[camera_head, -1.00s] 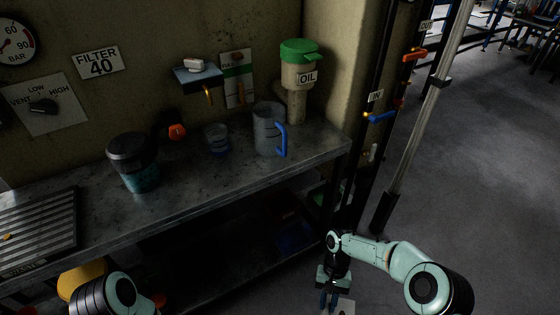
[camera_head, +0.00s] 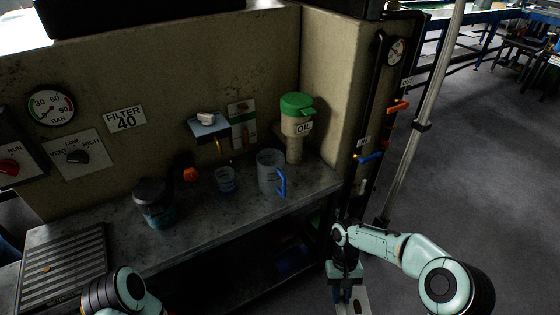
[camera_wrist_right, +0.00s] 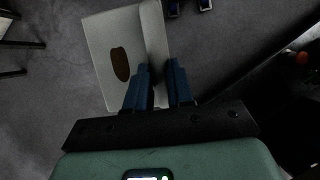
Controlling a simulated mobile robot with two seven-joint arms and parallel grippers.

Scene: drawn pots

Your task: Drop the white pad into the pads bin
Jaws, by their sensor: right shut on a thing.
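The white pad (camera_wrist_right: 98,40) is a thin, pale sheet with a brown stain, seen in the right wrist view. My right gripper (camera_wrist_right: 158,82) is shut on it near one edge, with blue fingers on either side. In the head view the right gripper (camera_head: 347,296) points down in front of the bench's right end, and the pad (camera_head: 362,299) shows partly at the bottom edge. My left arm shows at lower left, but its gripper is out of view. I cannot make out a bin marked for pads.
The bench (camera_head: 215,232) carries a dark-lidded container (camera_head: 155,205), a small cup (camera_head: 224,180), a grey jug (camera_head: 268,172) and a grille (camera_head: 62,268). An oil container (camera_head: 296,128) stands behind. The shelf beneath is dark. Open floor (camera_head: 465,180) lies right.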

